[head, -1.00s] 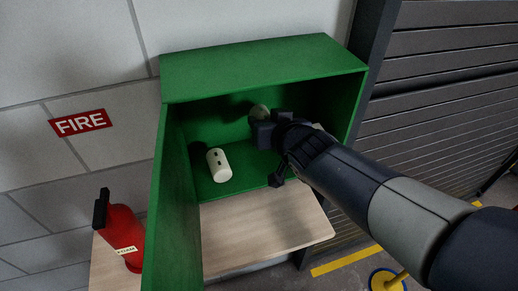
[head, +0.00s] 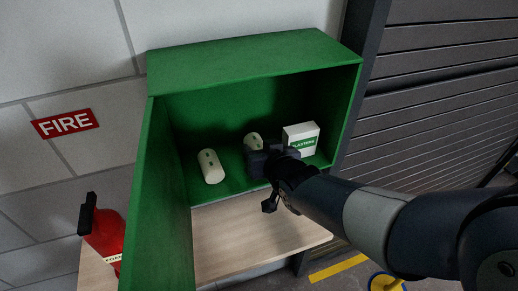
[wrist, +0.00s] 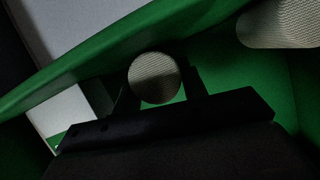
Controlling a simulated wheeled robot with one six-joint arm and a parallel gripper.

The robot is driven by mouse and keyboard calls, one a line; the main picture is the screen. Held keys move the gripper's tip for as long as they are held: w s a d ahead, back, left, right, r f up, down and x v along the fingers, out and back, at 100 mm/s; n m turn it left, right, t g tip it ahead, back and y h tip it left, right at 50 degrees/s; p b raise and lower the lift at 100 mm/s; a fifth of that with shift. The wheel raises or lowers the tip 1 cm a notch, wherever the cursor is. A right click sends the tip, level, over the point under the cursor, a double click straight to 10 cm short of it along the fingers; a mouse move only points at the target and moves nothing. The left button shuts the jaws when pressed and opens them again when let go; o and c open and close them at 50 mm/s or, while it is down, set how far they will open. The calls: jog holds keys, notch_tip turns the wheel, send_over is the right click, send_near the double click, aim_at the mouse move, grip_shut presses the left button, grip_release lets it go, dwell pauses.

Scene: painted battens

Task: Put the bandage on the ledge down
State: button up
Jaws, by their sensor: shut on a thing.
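My gripper (head: 256,153) is inside the open green cabinet (head: 255,56) and shut on a cream bandage roll (head: 253,139). In the wrist view the held bandage's round end (wrist: 155,78) sits between the two fingers. In the head view the gripper hides the bandage's lower part, so I cannot tell whether it touches the cabinet's green floor. A second cream bandage roll (head: 211,167) stands upright on that floor to the left, clear of my gripper; it also shows in the wrist view (wrist: 282,24).
A white plasters box (head: 302,136) stands just right of my gripper, in the cabinet's right part. A bare wooden tabletop (head: 245,235) lies in front. A red fire extinguisher (head: 103,232) stands outside on the left. Green floor is free between the two rolls.

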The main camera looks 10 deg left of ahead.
jog(key=shift+f, duration=0.2)
jog(key=o, duration=0.9)
jog(key=shift+r, duration=0.1)
jog(key=shift+o, duration=0.2)
jog(key=shift+r, duration=0.1)
jog(key=shift+s+r, duration=0.1)
jog(key=p+v, duration=0.2)
jog(key=v, duration=0.9)
jog(key=shift+s+d+r, duration=0.15)
jog(key=shift+s+d, duration=0.1)
jog(key=shift+d, duration=0.05)
